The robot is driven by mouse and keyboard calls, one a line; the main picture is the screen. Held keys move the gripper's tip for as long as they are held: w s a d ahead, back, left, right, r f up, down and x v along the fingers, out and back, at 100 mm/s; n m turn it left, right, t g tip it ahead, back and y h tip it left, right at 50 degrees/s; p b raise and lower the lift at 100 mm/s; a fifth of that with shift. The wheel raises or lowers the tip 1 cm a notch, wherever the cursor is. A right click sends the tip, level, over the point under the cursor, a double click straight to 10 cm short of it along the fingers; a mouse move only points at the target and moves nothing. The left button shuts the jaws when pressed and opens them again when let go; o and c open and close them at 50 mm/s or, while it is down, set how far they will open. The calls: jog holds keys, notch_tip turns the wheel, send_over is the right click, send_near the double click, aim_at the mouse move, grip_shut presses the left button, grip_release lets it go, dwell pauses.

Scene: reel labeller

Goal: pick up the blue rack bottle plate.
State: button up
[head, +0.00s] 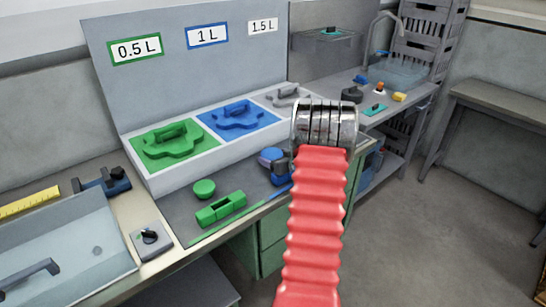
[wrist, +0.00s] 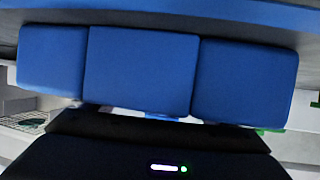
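The blue plate (head: 238,116) lies in the middle compartment of the long white tray (head: 180,179), below the blue-bordered 1 L sign (head: 207,35). Its raised handle shows, and nothing holds it. My red ribbed arm with its metal end ring stands to the right of and in front of the plate. My gripper is mostly hidden behind the arm in the head view. In the wrist view, a dark body with a lit strip, seemingly my gripper (wrist: 160,150), fills the bottom. Large blue blocks (wrist: 140,70) stand close above it; I cannot tell whether they are its fingers.
A green plate (head: 170,145) and a grey plate (head: 288,96) lie in the neighbouring compartments. A green disc (head: 204,189) and green block (head: 221,208) lie on the counter in front. A blue and dark object (head: 271,157) shows beside my arm. A sink basin (head: 60,245) is left.

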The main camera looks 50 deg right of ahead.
aim_at(274, 157)
jog(key=c, duration=0.8)
jog(key=shift+r, duration=0.2)
notch_tip(274, 157, up, 10)
jog(key=shift+f, duration=0.15)
jog(key=shift+a, duration=0.1)
dwell(0.5)
